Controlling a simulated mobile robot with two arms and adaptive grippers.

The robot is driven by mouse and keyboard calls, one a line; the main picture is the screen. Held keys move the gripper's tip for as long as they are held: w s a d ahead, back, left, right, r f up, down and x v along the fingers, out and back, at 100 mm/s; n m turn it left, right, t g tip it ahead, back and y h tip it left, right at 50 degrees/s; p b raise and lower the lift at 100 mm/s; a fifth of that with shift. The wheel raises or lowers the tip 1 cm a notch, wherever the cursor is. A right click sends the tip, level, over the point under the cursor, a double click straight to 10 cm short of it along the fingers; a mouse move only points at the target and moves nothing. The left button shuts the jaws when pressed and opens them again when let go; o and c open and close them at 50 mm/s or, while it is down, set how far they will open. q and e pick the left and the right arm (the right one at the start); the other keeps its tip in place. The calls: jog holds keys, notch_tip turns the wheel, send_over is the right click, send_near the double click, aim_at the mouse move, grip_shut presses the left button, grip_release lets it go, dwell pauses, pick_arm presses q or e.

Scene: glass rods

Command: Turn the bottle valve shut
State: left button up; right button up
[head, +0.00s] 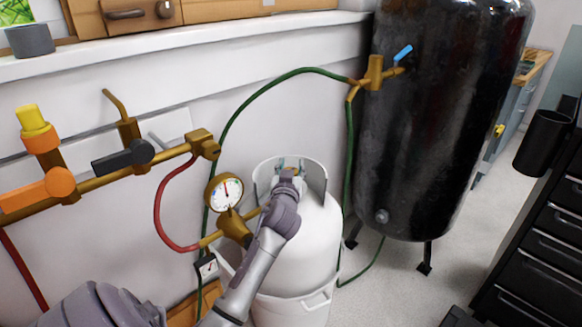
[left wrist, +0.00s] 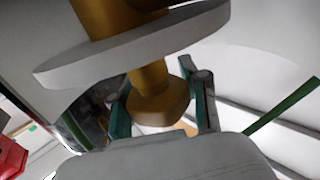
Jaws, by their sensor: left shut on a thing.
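The white gas bottle (head: 312,235) stands upright, with its valve inside the raised collar (head: 317,176) at its top. My left gripper (head: 290,165) reaches into the collar from the front, and its wrist hides most of the valve in the head view. In the left wrist view its two teal-lined fingers stand on either side of a brass hexagonal valve part (left wrist: 158,100). A pale disc (left wrist: 135,45) sits across the brass above it. The left gripper is shut on the valve. My right gripper is in neither view.
A pressure gauge (head: 225,191) on a brass regulator stands close left of my left wrist. A red hose (head: 161,214) and a green hose (head: 245,97) run nearby. A large black tank (head: 435,120) stands at right, beyond a strip of floor.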

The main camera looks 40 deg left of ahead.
pick_arm(q)
jog(key=o, duration=0.9)
jog(key=shift+d+f, duration=0.15)
jog(key=shift+f, duration=0.2)
jog(key=shift+c, duration=0.2)
jog(key=shift+r, duration=0.15)
jog(key=shift+s, duration=0.15)
jog(key=v, duration=1.1)
jog(key=shift+s+d, duration=0.3)
